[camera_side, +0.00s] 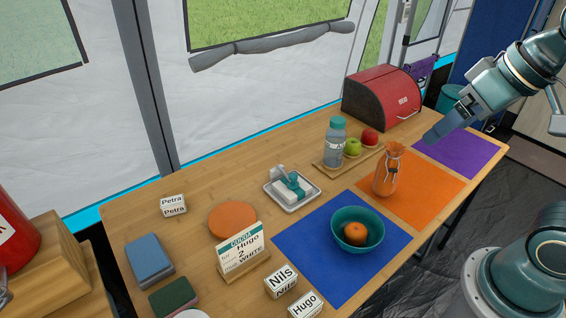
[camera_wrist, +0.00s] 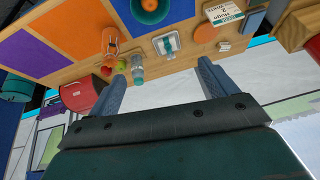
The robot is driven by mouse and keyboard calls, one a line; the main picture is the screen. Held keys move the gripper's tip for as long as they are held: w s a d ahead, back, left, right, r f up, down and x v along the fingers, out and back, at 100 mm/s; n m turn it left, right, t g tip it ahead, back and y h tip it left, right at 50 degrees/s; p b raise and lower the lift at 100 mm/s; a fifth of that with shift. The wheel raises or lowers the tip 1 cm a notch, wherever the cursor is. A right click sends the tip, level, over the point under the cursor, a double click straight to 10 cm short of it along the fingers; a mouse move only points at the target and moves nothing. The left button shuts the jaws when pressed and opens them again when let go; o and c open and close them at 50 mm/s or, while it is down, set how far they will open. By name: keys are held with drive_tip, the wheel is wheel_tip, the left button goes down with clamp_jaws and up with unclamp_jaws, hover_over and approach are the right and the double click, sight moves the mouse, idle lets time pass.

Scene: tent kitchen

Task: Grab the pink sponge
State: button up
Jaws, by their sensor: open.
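No clearly pink sponge shows in either view. A pale, possibly pinkish object (camera_side: 190,314) is cut off by the bottom edge of the side view; I cannot tell what it is. Beside it lie a dark green sponge-like block (camera_side: 173,297) and a blue one (camera_side: 149,260). My gripper (camera_side: 436,136) is raised over the far right of the table, near the purple mat. In the wrist view my gripper (camera_wrist: 163,86) is open, with nothing between its two blue fingers, well apart from the table things.
A card (camera_side: 241,250) stands upright.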

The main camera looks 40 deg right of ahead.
drive_tip(key=w+a+f+m+g+y, duration=0.15)
drive_tip(key=w+a+m, duration=0.25)
drive_tip(key=w+a, duration=0.6)
drive_tip(key=w+a+f+m+g+y, duration=0.1)
drive_tip(key=w+a+f+m, duration=0.2)
drive_tip(key=w+a+m, duration=0.55)
drive_tip(key=w+a+f+m+g+y, duration=0.1)
drive_tip(key=w+a+f+m, duration=0.1)
drive_tip(key=a+f, duration=0.8)
drive_tip(key=w+a+f+m+g, duration=0.2)
drive_tip(key=w+a+f, duration=0.3)
drive_tip(key=a+f, duration=0.5)
wheel_tip(320, 180, down, 2)
drive_tip(key=shift+w+f+y, duration=0.2)
drive_tip(key=shift+w+y, duration=0.1)
drive_tip(key=shift+y, duration=0.05)
drive_tip(key=shift+m, duration=0.25)
hover_over(176, 293)
drive_tip(key=d, duration=0.2)
drive_tip(key=shift+d+f, duration=0.15)
drive_tip(key=shift+f, duration=3.8)
